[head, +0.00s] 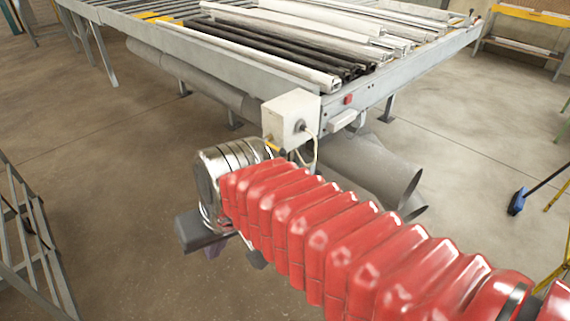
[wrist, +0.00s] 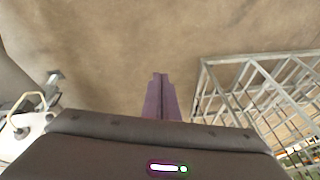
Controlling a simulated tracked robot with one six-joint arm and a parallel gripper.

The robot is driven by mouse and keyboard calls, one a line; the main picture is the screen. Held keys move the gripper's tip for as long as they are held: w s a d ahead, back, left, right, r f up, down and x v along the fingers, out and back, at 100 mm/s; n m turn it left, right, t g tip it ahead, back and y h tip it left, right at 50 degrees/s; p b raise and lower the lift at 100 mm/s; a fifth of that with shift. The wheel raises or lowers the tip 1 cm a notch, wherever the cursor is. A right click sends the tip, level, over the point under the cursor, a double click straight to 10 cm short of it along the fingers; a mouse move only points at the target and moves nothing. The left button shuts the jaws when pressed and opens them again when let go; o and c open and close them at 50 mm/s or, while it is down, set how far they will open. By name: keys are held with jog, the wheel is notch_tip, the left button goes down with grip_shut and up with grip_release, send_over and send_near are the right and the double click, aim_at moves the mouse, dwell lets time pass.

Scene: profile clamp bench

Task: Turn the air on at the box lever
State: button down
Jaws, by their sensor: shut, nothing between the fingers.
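A pale control box (head: 291,117) is fixed to the near corner of the bench in the head view. A small yellow lever (head: 272,146) shows low on its left side, close above my metal wrist; its exact position is hard to tell. A cable loops from the box. In the wrist view the purple fingers of my gripper (wrist: 160,77) are together and empty over bare floor. A pale body with a looped cable, likely the box, shows at the left edge.
The roller bench (head: 250,70) carries several white and black profiles. A red button (head: 348,99) is on its end. A large grey duct (head: 375,170) lies under it. A metal rack (head: 35,245) stands at the left. Floor between rack and bench is clear.

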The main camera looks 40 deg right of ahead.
jog(key=w+d+f+m+t+y, duration=0.1)
jog(key=w+d+f+m+y, duration=0.45)
jog(key=m, duration=0.45)
jog(key=w+d+f+m+t+y, duration=0.25)
jog(key=w+d+m+y, duration=0.3)
jog(key=w+m, duration=0.35)
jog(key=s+d+f+m+t+h, duration=0.1)
jog(key=d+f+m+t+h, duration=0.3)
jog(key=d+m, duration=0.5)
jog(key=s+d+f+m+t+h, duration=0.1)
jog(key=d+f+m+t+h, duration=0.3)
jog(key=d+m, duration=0.5)
jog(key=d+f+t, duration=0.2)
jog(key=d, duration=0.7)
jog(key=shift+f, duration=0.3)
jog(key=shift+t, duration=0.25)
